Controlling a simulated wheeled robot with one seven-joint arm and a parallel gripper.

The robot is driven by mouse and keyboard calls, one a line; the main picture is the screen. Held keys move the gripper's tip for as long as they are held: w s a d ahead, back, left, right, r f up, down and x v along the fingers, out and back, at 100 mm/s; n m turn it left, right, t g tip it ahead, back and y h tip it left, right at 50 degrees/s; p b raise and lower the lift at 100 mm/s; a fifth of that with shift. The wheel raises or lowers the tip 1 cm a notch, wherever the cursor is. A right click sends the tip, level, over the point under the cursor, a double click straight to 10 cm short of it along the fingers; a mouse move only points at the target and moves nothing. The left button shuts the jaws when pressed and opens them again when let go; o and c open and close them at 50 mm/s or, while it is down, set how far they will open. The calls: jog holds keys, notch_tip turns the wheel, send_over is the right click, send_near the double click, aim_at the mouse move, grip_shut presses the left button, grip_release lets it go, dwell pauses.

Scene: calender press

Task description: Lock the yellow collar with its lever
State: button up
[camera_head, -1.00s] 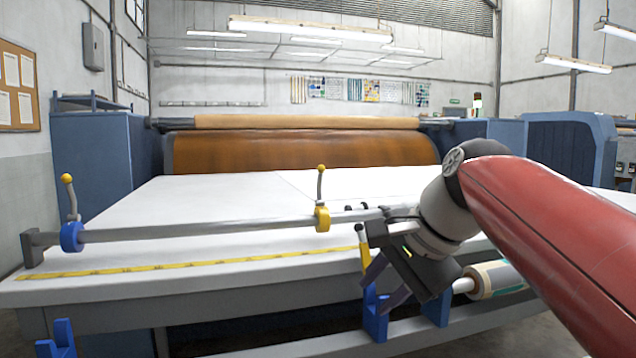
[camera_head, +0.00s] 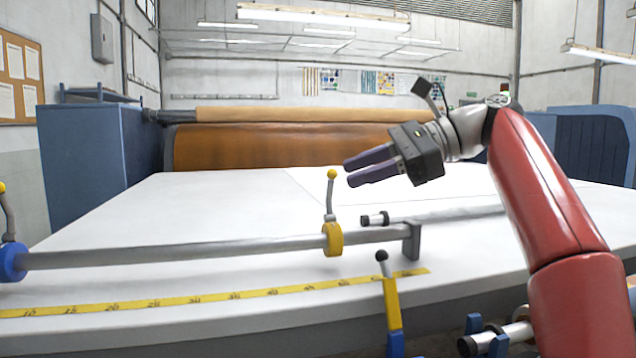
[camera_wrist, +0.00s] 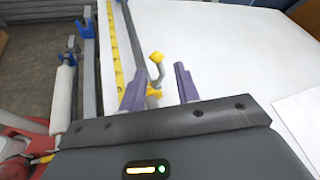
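The yellow collar (camera_head: 333,239) sits around the grey rail near its right end, in the head view. Its lever (camera_head: 330,195) stands upright from the collar and ends in a yellow ball. In the wrist view the lever (camera_wrist: 158,71) shows between the two fingers, farther away, with the collar (camera_wrist: 153,92) partly behind the left finger. My gripper (camera_head: 357,172) is above the table, up and to the right of the lever ball. Its purple fingers are apart and empty, pointing left. It also shows in the wrist view (camera_wrist: 157,88).
A blue collar (camera_head: 12,262) with its own lever is on the rail's left part. A yellow measuring tape (camera_head: 200,300) runs along the table's front edge. A yellow-and-blue post with a black knob (camera_head: 391,300) stands in front. The white table (camera_head: 230,205) is mostly clear.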

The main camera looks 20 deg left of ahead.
aim_at(331, 196)
jog(key=x, duration=0.7)
jog(key=shift+s, duration=0.1)
jog(key=shift+c, duration=0.3)
grip_shut()
